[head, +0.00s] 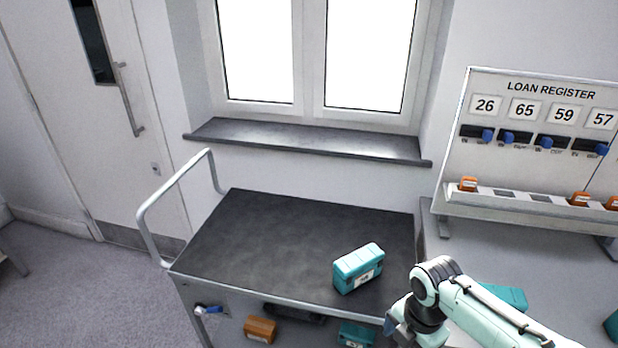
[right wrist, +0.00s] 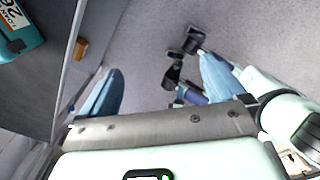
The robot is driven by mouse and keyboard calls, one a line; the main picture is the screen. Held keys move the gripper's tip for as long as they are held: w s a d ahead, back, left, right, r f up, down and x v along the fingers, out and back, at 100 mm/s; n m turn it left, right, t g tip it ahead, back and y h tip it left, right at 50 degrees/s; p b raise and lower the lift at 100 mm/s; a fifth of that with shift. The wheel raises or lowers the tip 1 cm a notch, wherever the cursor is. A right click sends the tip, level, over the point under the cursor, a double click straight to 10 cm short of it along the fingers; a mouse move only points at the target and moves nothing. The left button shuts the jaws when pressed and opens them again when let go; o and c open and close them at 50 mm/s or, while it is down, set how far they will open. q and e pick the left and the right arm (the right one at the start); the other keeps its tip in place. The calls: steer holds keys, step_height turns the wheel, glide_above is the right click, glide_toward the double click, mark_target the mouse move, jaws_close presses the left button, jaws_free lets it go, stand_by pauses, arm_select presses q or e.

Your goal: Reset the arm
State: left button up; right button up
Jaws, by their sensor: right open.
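My right arm (head: 490,308) comes in from the lower right in the head view, bent over the right front corner of the cart. In the right wrist view my right gripper (right wrist: 160,68) is open, its two blue fingers wide apart with nothing between them and grey floor beyond. My left gripper is not in view. A teal case (head: 358,268) with a white label sits on the dark top of the cart (head: 270,235), left of my right arm. A teal case also shows in the right wrist view (right wrist: 14,36), clear of the fingers.
An orange box (head: 261,330) and another teal case (head: 356,336) are on the cart's lower level. A loan register board (head: 530,150) stands on the bench at right, with a teal case (head: 508,297) partly behind my arm. The cart top's left is clear.

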steer(key=s+a+f+m+g+y+p, duration=0.1)
steer(key=s+a+f+m+y+p, duration=0.15)
steer(key=f+m, duration=0.6)
steer(key=s+a+f+m+y+p, duration=0.1)
steer(key=s+a+f+m+p, duration=0.2)
steer(key=f, duration=1)
arm_select(q)
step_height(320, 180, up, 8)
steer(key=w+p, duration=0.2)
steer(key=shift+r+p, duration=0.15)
steer(key=shift+p, duration=0.2)
arm_select(e)
steer(key=s+f+m, duration=0.5)
steer(key=s+m, duration=0.3)
steer(key=s+a+f+m, duration=0.1)
steer(key=s+f+m, duration=0.3)
steer(key=s+m, duration=0.3)
steer(key=shift+s+a+f+m, duration=0.3)
steer(key=shift+s+f+m, duration=0.05)
steer(key=shift+m, duration=0.6)
